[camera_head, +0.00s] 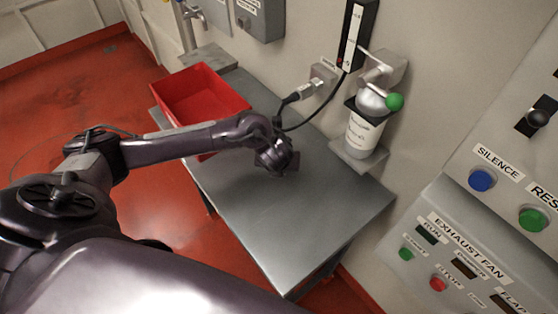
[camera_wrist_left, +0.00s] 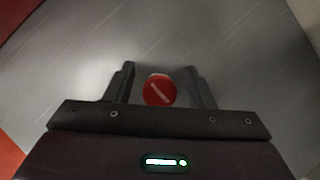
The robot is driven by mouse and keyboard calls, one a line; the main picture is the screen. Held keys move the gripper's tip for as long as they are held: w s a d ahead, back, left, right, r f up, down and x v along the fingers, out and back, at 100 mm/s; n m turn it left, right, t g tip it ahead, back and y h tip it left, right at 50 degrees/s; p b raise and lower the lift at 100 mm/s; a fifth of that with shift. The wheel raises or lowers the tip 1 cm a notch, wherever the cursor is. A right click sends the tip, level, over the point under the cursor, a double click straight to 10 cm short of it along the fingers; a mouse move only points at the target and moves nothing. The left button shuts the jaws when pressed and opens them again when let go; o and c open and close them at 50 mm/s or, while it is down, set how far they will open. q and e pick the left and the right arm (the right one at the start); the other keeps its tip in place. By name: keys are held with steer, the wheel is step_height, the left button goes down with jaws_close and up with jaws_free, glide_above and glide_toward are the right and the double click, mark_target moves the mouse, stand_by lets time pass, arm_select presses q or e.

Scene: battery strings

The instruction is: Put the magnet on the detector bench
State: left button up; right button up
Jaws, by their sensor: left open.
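A red disc with a pale bar across it (camera_wrist_left: 160,90), which looks like the magnet, shows in the left wrist view. It lies between the two fingers of my left gripper (camera_wrist_left: 160,72), with a gap on each side. The gripper is open. In the head view my left gripper (camera_head: 285,168) points down low over a grey metal bench (camera_head: 290,225), and the disc is hidden beneath it. I cannot read any label that marks this as the detector bench. My right gripper is not in view.
A red bin (camera_head: 238,103) stands at the bench's far left end. A white bottle (camera_head: 362,132) in a wall holder and a cabled plug (camera_head: 305,91) are along the wall. Button panels (camera_head: 460,262) are at the right. The bench's near right part is clear.

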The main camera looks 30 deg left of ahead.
arm_select(q)
steer(key=p+v, duration=0.4)
steer(key=v, duration=0.8)
steer(key=shift+p, duration=0.4)
